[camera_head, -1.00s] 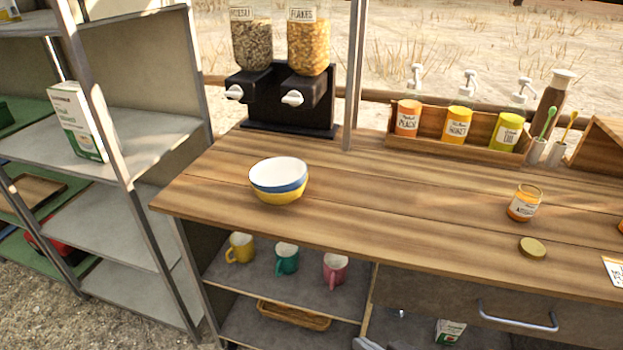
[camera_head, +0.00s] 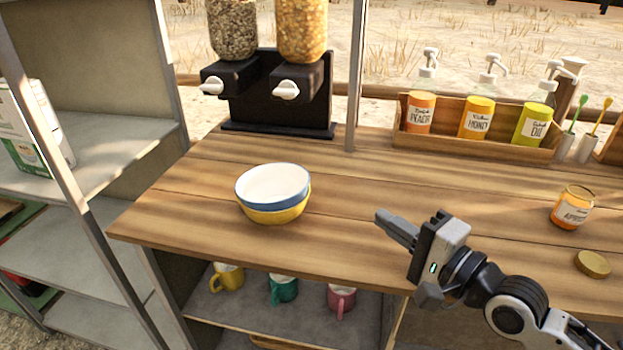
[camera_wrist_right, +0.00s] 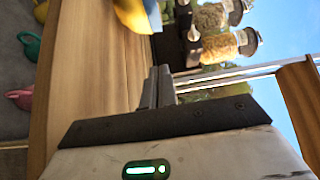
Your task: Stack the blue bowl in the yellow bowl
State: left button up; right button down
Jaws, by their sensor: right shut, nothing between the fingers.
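The blue bowl (camera_head: 272,190), white inside, sits nested in the yellow bowl (camera_head: 275,215) on the wooden counter, left of centre in the head view. Only the lower part of the yellow bowl shows below the blue one. My right gripper (camera_head: 385,218) is shut and empty above the counter, to the right of the bowls and apart from them. My left gripper is not in view.
A cereal dispenser (camera_head: 275,95) stands behind the bowls, beside a metal post (camera_head: 355,80). A wooden rack (camera_head: 475,145) with bottles is at the back right. An orange jar (camera_head: 572,208) and a lid (camera_head: 593,264) lie right of my arm. Mugs (camera_head: 283,289) sit on a shelf below.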

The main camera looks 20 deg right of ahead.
jog(key=shift+w, duration=0.4)
jog(key=shift+w+a+r, duration=0.2)
jog(key=x, duration=0.7)
jog(key=shift+w+a+f+p, duration=0.1)
jog(key=shift+w+a+p, duration=0.1)
jog(key=shift+w+p, duration=0.15)
jog(key=shift+w+a, duration=0.3)
jog(key=shift+a, duration=0.25)
jog(key=shift+w+a, duration=0.3)
jog(key=shift+a, duration=0.25)
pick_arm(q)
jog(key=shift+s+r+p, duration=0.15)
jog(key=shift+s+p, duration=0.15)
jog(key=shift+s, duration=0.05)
pick_arm(e)
jog(key=shift+w+a+f, duration=0.1)
jog(key=shift+w+a, duration=0.2)
jog(key=shift+a, duration=0.4)
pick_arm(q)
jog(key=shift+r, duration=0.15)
